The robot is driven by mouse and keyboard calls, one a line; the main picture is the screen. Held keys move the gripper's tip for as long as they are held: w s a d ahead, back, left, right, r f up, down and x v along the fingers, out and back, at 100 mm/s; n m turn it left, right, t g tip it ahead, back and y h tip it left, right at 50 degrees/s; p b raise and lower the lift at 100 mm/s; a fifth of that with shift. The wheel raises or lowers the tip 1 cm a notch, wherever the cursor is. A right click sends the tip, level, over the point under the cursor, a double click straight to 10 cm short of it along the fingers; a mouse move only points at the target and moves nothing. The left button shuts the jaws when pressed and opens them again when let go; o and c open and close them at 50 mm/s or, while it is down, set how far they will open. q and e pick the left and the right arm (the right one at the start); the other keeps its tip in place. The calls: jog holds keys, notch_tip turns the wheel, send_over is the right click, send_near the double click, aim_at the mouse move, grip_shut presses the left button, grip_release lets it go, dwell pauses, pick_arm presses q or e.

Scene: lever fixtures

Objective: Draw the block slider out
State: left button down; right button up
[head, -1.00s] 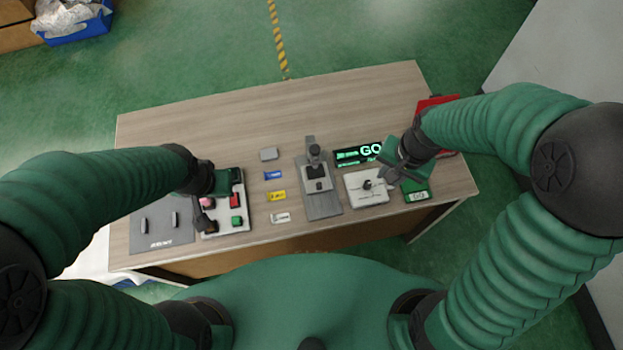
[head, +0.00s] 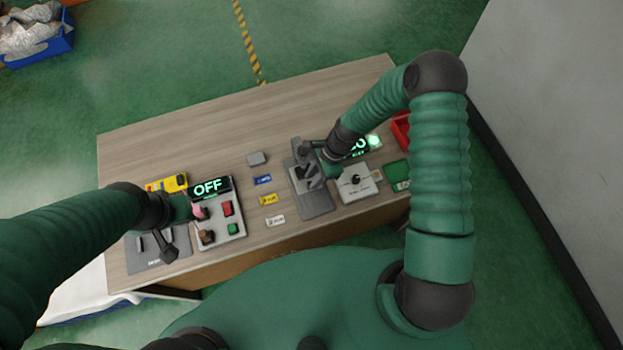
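The long grey slider fixture (head: 318,206) lies on the table right of the middle in the head view. My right gripper (head: 312,172) is over its upper part and covers much of the slider block and handle. I cannot tell whether its fingers touch the handle or how far apart they are. My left gripper (head: 178,236) is at the left, above the dark grey mat and beside the OFF panel. Its dark fingers are partly hidden by the arm, and I cannot tell their opening.
The OFF panel (head: 235,226) has red and green buttons. A white dial box (head: 357,186), a green box (head: 396,174) and a red tray (head: 402,130) stand to the right. Small labelled blocks (head: 268,199) lie left of the slider. The table's back half (head: 220,130) is clear.

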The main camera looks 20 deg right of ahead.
jog(key=shift+s+a+f, duration=0.1)
jog(key=shift+a+f, duration=0.45)
jog(key=shift+f, duration=0.05)
jog(key=shift+a+f, duration=0.2)
jog(key=shift+f, duration=0.25)
jog(key=shift+d+f, duration=0.1)
jog(key=shift+d, duration=0.5)
jog(key=shift+c, duration=0.7)
grip_shut()
jog(key=shift+a, duration=0.35)
